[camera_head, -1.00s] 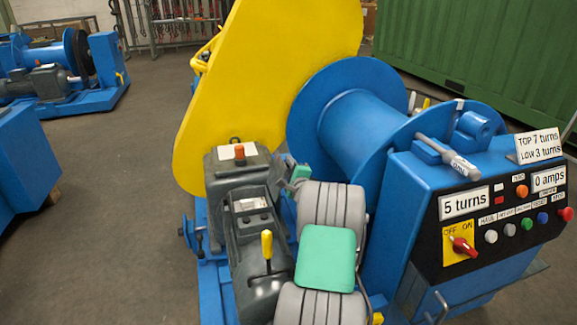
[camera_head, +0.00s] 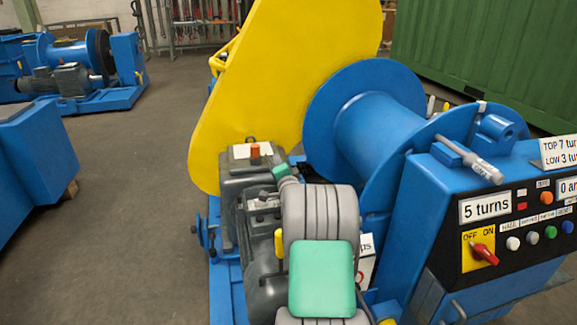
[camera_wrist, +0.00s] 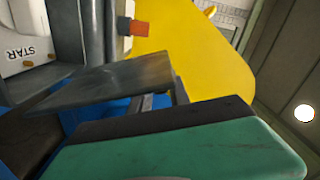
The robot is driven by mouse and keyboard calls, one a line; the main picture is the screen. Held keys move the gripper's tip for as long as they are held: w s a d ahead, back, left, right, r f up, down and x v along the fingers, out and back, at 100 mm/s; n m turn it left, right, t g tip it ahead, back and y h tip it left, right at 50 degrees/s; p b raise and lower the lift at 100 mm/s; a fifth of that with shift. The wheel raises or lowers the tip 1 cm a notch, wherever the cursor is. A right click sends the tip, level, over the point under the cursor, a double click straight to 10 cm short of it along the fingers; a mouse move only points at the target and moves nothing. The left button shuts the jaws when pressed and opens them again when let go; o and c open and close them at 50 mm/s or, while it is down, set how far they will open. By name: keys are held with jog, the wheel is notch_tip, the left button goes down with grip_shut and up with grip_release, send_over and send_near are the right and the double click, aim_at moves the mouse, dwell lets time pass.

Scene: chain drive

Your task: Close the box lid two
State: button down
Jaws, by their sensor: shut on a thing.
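Two dark grey boxes sit on the motor in front of the yellow guard. The rear one (camera_head: 238,160) carries an orange knob (camera_head: 255,152). The nearer one (camera_head: 262,202) shows a light label, partly hidden by my arm. In the wrist view its white inside panel (camera_wrist: 25,35) reads "STAR", upside down, with brass studs, so it looks open. A dark grey plate (camera_wrist: 110,85), apparently its lid, slants above my gripper's green finger (camera_wrist: 190,148). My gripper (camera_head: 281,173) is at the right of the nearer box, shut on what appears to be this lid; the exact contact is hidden.
The yellow guard (camera_head: 270,80) rises behind the boxes, and the blue drum (camera_head: 370,125) stands to the right. A blue control cabinet (camera_head: 440,230) with a red switch is at the front right. Open floor (camera_head: 140,220) lies at the left.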

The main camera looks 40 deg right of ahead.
jog(key=shift+w+a+f+n+b, duration=0.25)
jog(key=shift+w+a+n+b, duration=0.15)
jog(key=shift+a+n, duration=0.3)
jog(key=shift+w+a+f+n+b, duration=0.25)
jog(key=shift+w+a+n+b, duration=0.1)
jog(key=shift+a+n, duration=0.35)
jog(key=c, duration=1.2)
grip_release()
jog(key=shift+c, duration=0.2)
jog(key=shift+r, duration=0.1)
